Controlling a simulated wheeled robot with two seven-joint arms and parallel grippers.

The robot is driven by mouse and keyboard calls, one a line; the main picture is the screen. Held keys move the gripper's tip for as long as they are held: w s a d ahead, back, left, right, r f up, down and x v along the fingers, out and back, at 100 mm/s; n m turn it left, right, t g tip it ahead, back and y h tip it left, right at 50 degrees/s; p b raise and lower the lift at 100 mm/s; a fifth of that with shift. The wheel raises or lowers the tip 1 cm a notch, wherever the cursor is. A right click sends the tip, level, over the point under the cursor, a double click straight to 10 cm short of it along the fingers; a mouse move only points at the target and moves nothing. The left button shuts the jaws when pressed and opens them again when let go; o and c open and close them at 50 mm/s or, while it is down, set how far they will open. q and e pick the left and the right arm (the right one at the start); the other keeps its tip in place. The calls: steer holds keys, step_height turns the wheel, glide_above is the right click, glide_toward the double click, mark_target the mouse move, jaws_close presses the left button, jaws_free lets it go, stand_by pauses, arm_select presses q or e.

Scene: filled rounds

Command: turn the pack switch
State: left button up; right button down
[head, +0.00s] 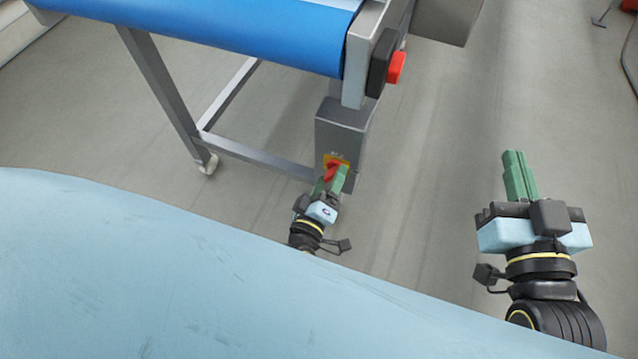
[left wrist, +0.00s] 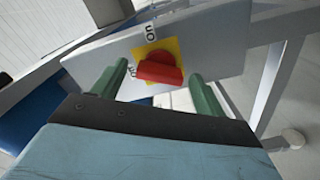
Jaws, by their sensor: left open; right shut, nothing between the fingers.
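The pack switch is a red rotary knob (head: 333,169) on a yellow plate, on the front of a grey box (head: 342,133) under the conveyor's end. In the left wrist view the red knob (left wrist: 160,70) sits on its yellow plate (left wrist: 172,45) with "on" lettering above it and another label at its left. My left gripper (head: 331,181) is open at the switch; its green fingers (left wrist: 160,88) stand on either side of the knob, with a visible gap to each. Contact cannot be told. My right gripper (head: 515,155) is shut and empty, off to the right over the floor.
A conveyor with a blue belt (head: 230,28) and grey legs (head: 165,85) stands behind the switch box. A red button (head: 397,67) on a black housing is at its end. The grey floor (head: 430,170) between my grippers is clear.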

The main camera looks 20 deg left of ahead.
arm_select(q)
steer(key=s+p, duration=0.1)
steer(key=s, duration=0.3)
steer(key=shift+s, duration=0.4)
steer(key=p, duration=0.2)
glide_toward(331, 179)
steer(key=shift+s+a, duration=0.15)
steer(key=shift+s, duration=1.9)
arm_select(e)
steer(key=s+d+f+g+h, duration=0.1)
steer(key=s+d+f+g, duration=0.1)
steer(key=f+g, duration=0.2)
steer(key=s+d+f+g+h, duration=0.2)
steer(key=s+f+g, duration=0.1)
steer(key=f, duration=0.4)
steer(key=shift+s+f+g, duration=0.2)
steer(key=shift+f+g, duration=0.05)
steer(key=shift+g, duration=0.55)
arm_select(q)
steer(key=shift+c, duration=0.3)
